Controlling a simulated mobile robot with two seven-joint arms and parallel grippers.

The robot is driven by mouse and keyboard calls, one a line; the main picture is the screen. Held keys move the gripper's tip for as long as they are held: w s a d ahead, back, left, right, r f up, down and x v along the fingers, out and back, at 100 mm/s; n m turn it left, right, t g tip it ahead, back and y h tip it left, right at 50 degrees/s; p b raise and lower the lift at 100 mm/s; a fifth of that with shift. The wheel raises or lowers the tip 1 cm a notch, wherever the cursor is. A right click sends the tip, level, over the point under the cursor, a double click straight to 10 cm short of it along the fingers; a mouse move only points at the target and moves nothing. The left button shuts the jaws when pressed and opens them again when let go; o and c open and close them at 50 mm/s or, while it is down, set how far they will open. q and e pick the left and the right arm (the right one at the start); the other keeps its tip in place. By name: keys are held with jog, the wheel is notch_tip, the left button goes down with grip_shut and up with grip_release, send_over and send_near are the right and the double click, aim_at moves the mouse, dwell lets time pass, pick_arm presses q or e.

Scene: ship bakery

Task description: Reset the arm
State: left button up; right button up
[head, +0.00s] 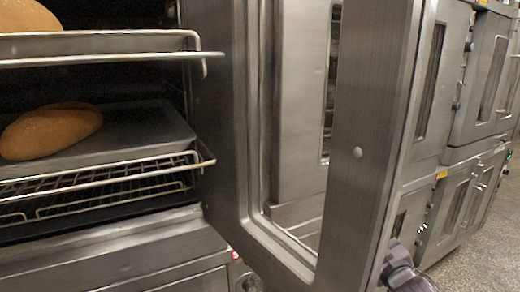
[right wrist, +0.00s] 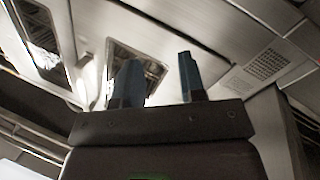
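My right gripper (right wrist: 157,78) shows in the right wrist view with its two dark blue fingers apart and nothing between them. It points towards grey metal panels with window openings. In the head view, a dark rounded part at the bottom right edge looks like a piece of my right arm, close to the outer side of the open oven door (head: 367,120). The fingers of that arm do not show there. My left gripper is not in the head view.
An open oven at the left holds a tray (head: 150,135) with a brown loaf (head: 50,130) on wire racks (head: 110,180). Another loaf (head: 28,15) sits on a higher tray. More steel ovens (head: 470,180) stand at the right, beside bare floor (head: 485,250).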

jog(key=s+f+m+g+h+p, duration=0.1)
jog(key=s+f+m+g, duration=0.1)
jog(key=s+f, duration=0.5)
jog(key=s+f+m+g+h+p, duration=0.1)
jog(key=s+f, duration=0.6)
jog(key=s, duration=1)
jog(key=s+f+m+g+h+p, duration=0.1)
jog(key=s+f+m+g, duration=0.3)
jog(key=s+f, duration=0.3)
jog(key=s, duration=0.5)
jog(key=shift+d, duration=0.2)
jog(key=shift+o, duration=0.5)
jog(key=shift+f, duration=0.1)
